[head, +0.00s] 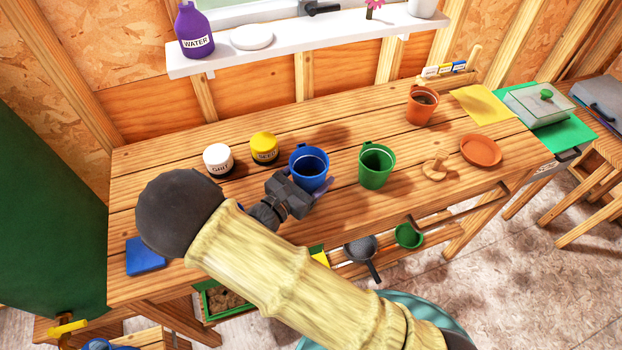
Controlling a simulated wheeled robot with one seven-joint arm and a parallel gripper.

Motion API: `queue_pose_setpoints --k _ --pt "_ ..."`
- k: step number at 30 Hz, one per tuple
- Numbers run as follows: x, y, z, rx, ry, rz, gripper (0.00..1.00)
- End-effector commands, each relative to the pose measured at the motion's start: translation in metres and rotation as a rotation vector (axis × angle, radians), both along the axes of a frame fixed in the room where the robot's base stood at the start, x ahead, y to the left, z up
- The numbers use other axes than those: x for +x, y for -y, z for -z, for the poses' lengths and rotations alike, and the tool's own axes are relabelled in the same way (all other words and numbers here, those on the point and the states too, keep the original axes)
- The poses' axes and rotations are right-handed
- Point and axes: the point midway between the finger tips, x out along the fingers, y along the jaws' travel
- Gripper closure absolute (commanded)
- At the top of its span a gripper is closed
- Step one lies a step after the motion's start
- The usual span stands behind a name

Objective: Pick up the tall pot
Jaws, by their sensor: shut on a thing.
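A terracotta pot (421,108) with dark filling stands upright at the back right of the wooden bench; it is the pot I see there, well away from my gripper. My gripper (319,187) is at the middle of the bench, at the near side of a blue cup (309,172). It is shut on the blue cup, which is upright; the exact grip and the cup's lower part are partly hidden by the gripper. I cannot tell whether the cup touches the bench. A green cup (376,168) stands upright to its right, apart from it.
White (218,161) and yellow (264,149) jars stand left of the blue cup. A wooden knobbed piece (435,168) and terracotta saucer (480,150) are to the right. A shelf (290,60) overhangs the back. The bench (335,125) has free room behind the cups.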

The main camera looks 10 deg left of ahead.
Motion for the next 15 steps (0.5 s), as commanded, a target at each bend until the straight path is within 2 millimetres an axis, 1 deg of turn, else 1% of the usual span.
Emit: queue_pose_setpoints --k 1,15 --pt "0.0 0.0 -0.006 0.003 0.001 0.0 0.53" --pt "0.0 0.0 -0.06 0.002 0.002 0.0 0.53"
